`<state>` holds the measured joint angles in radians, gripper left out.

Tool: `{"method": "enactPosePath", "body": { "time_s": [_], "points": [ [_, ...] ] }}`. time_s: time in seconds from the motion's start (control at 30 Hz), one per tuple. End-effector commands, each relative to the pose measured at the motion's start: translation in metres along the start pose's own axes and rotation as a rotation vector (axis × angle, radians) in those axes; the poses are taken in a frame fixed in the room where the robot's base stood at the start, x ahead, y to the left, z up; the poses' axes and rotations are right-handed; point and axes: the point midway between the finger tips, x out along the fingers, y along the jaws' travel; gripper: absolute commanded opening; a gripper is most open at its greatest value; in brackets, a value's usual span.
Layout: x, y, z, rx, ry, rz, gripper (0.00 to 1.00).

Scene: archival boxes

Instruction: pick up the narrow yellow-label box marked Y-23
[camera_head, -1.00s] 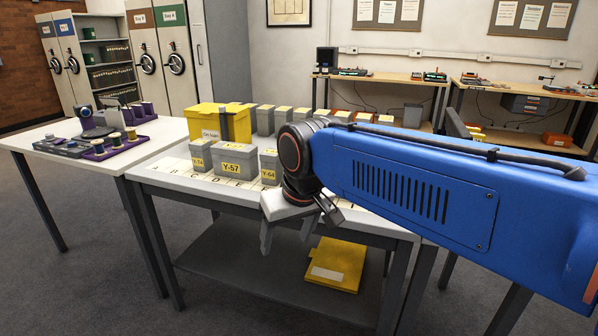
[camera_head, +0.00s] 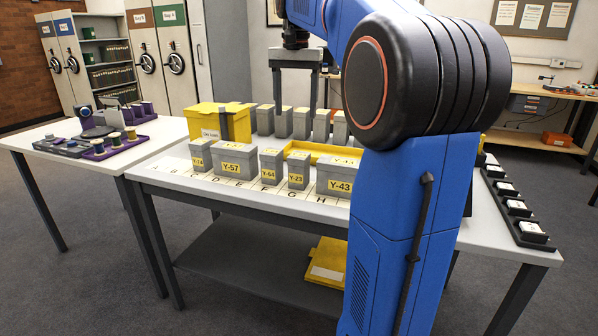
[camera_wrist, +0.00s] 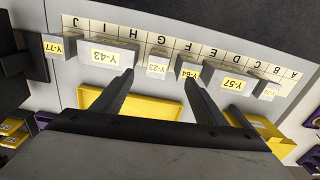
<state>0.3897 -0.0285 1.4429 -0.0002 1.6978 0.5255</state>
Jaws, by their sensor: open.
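The narrow grey box Y-23 (camera_head: 299,170) with a yellow label stands upright in the front row on the table. It is between the narrow box Y-64 (camera_head: 271,166) and the wide box Y-43 (camera_head: 338,177). In the wrist view, Y-23 (camera_wrist: 158,65) shows beyond and between my fingertips, with Y-64 (camera_wrist: 188,68) close to the right fingertip. My gripper (camera_head: 297,108) is open and empty, fingers pointing down, raised above the back part of the table. It also shows in the wrist view (camera_wrist: 158,75). My arm hides the right part of the table.
Wide box Y-57 (camera_head: 236,161) stands left of Y-64. A yellow tray (camera_head: 322,150) lies behind the front row, with more grey boxes (camera_head: 284,122) at the back. A yellow box (camera_head: 205,112) stands at back left. A dark rack (camera_head: 514,204) lines the right edge.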

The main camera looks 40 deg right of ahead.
Motion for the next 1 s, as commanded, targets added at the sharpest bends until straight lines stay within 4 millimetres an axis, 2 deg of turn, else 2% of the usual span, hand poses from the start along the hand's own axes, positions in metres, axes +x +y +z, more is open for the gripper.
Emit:
{"method": "enactPosePath", "body": {
  "time_s": [0.1,0.23,0.33,0.8,1.0],
  "points": [
    [-0.006,0.002,-0.019,0.047,-0.017,0.010,0.66],
    [-0.008,0.003,-0.026,0.070,-0.025,0.015,0.66],
    [0.000,0.003,-0.027,0.072,-0.028,0.017,0.66],
    [0.082,0.004,-0.024,0.070,-0.027,0.017,0.66],
    [0.107,0.004,-0.023,0.070,-0.026,0.016,0.66]
  ]
}}
